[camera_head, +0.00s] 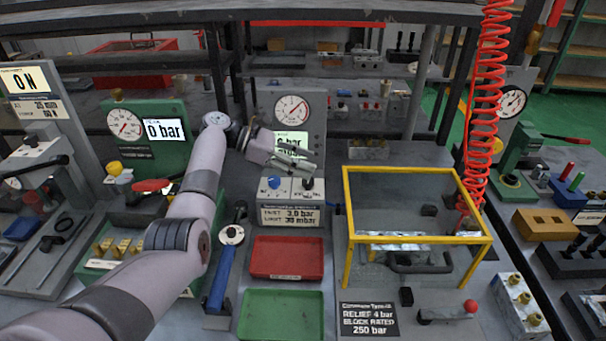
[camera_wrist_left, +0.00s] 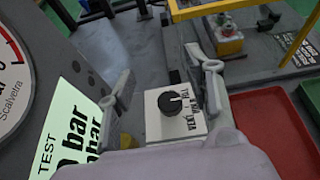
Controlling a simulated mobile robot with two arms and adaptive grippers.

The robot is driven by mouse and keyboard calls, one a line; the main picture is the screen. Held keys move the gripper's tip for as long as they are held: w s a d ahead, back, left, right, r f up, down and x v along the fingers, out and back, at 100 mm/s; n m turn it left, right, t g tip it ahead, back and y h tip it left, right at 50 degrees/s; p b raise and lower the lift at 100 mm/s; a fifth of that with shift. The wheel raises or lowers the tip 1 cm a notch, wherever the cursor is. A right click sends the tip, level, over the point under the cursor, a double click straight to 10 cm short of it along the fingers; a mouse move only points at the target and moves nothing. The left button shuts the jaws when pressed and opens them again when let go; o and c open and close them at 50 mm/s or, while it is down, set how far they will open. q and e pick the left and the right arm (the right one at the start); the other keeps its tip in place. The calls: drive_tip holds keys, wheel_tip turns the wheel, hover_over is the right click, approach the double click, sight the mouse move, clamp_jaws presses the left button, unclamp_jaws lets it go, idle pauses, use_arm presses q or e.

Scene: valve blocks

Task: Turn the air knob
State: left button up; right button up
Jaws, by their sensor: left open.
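A black knob (camera_head: 308,184) sits on the light top of a small control box (camera_head: 290,215), beside a blue knob (camera_head: 273,183). In the left wrist view the black knob (camera_wrist_left: 170,102) stands on a white plate with printing, partly readable as VENT and FILL. My left gripper (camera_head: 298,163) is above and behind the box, close to the knobs. In the wrist view its two fingers (camera_wrist_left: 162,82) are apart, one on each side of the knob, with gaps between. The blue knob is not clear there. My right gripper is not seen.
A gauge panel (camera_head: 296,105) with a bar display stands just behind the gripper. A yellow frame guard (camera_head: 415,170) stands to the right. Red (camera_head: 287,258) and green (camera_head: 281,312) trays lie in front. A red coiled hose (camera_head: 486,100) hangs at the right.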

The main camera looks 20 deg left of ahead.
use_arm(q)
drive_tip(key=shift+r, duration=2.25)
